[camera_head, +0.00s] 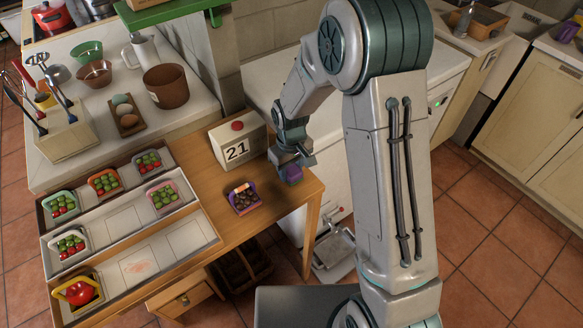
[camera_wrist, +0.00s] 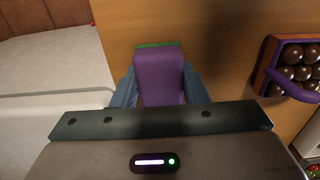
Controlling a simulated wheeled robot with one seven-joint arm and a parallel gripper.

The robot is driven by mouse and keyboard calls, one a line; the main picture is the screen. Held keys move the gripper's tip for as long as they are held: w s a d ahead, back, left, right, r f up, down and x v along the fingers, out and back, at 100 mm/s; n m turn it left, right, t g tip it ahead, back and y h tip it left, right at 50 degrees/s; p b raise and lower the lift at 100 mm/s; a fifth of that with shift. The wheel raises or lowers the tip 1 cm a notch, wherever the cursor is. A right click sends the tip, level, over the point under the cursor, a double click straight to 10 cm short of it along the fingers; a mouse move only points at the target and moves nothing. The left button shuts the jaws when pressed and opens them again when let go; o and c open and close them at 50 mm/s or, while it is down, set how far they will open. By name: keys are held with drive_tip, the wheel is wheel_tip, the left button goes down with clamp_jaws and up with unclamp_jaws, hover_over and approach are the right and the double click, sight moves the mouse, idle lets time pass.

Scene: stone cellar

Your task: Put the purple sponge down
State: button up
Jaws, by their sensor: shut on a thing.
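The purple sponge (camera_head: 292,173) is at the right end of the wooden table (camera_head: 262,226), near its edge. In the wrist view the sponge (camera_wrist: 160,77) is a purple block with a green far edge, held between the two blue-grey fingers. My gripper (camera_head: 285,162) is shut on it. In the wrist view the fingers (camera_wrist: 159,88) sit on either side of it. I cannot tell whether the sponge touches the tabletop or is just above it.
A purple-handled basket of dark balls (camera_head: 244,201) stands left of the sponge; it also shows in the wrist view (camera_wrist: 271,68). A calendar block reading 21 (camera_head: 238,143) stands behind. Racks with fruit baskets (camera_head: 205,227) fill the left. Bare wood lies between basket and sponge.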

sight(291, 168)
drive_tip(key=shift+f, duration=0.15)
drive_tip(key=o, duration=1)
drive_tip(key=shift+o, duration=0.2)
wheel_tip(291, 168, up, 12)
drive_tip(key=b, duration=0.1)
drive_tip(key=s+d+r+m+t, duration=0.1)
drive_tip(key=s+d+r+m, duration=0.2)
drive_tip(key=s+d, duration=0.4)
drive_tip(key=s+d+r+m+t, duration=0.2)
drive_tip(key=s+d+r, duration=0.4)
drive_tip(key=s, duration=0.6)
drive_tip(key=shift+d+m, duration=0.45)
drive_tip(key=shift+m, duration=0.45)
drive_tip(key=shift+r, duration=0.1)
